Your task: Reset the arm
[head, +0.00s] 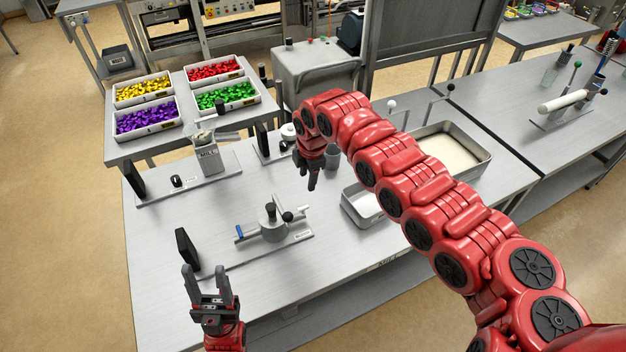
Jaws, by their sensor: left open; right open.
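My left gripper (207,274) is at the front left of the grey table (165,235), open and empty, with its fingers pointing away from me. My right arm is red and segmented. It comes in from the lower right and reaches across the table, bending down at its far end. My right gripper (311,184) hangs from it over the middle of the table with its fingers pointing down. No object shows between its fingers. The arm hides part of the table's right side.
A mill (209,158) stands at the back left. A metal device with a blue-tipped handle (272,222) is mid-table, near a black upright plate (187,250). A grey cup (332,157), a small tray (357,207) and a large pan (478,160) are around the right arm. Bins of coloured pieces (145,137) stand behind.

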